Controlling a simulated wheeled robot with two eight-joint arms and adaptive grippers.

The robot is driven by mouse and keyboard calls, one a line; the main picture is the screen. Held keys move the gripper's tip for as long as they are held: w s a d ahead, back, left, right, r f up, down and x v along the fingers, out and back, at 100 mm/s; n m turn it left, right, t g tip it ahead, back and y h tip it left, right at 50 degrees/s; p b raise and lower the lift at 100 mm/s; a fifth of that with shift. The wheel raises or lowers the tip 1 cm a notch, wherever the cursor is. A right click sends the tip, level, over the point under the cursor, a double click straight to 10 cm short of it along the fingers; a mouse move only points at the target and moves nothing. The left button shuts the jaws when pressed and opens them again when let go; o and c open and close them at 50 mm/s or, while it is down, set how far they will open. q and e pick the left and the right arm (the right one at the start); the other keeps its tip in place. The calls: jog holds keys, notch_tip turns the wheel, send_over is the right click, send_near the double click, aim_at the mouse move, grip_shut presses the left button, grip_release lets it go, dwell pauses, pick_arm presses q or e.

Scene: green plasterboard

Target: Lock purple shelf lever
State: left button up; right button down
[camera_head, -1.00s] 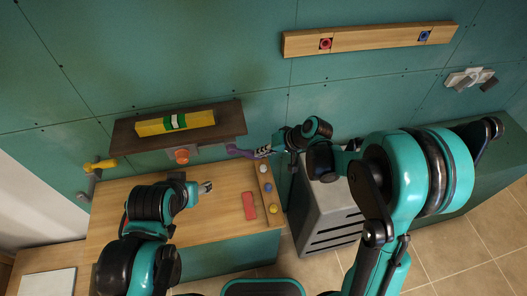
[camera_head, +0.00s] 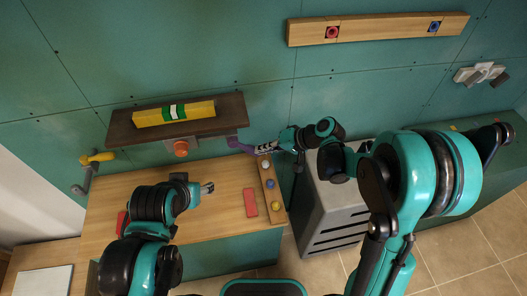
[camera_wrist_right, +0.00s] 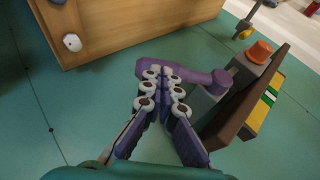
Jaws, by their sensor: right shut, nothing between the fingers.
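The purple lever (camera_head: 240,145) sits just below the right end of the dark wooden wall shelf (camera_head: 226,116). In the right wrist view the lever (camera_wrist_right: 206,78) lies across just beyond my fingertips, with its thick end to the left and its arm running right toward the shelf's underside. My right gripper (camera_head: 264,148) is shut and empty, its tips (camera_wrist_right: 161,77) at or very near the lever; whether they touch I cannot tell. The tips hide part of the lever. My left gripper (camera_head: 208,187) is over the wooden worktop, away from the lever; its jaw opening is too small to judge.
A yellow-green level (camera_head: 148,118) lies on the shelf, with an orange knob (camera_head: 181,148) below it. The worktop holds a red block (camera_head: 250,202) and a strip with coloured knobs (camera_head: 265,175). A grey cabinet (camera_head: 330,205) stands right.

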pick_arm(q)
notch_tip(320, 180, down, 15)
jog(key=b, duration=1.3)
jog(key=shift+r+b, duration=0.2)
jog(key=shift+b, duration=0.1)
pick_arm(e)
jog(key=s+a+f+m+y, duration=0.1)
jog(key=a+f+y, duration=0.4)
jog(key=y, duration=0.1)
jog(key=shift+f+m, duration=0.3)
jog(key=shift+m, duration=0.1)
jog(key=shift+a, duration=0.15)
pick_arm(q)
jog(key=shift+f, duration=0.1)
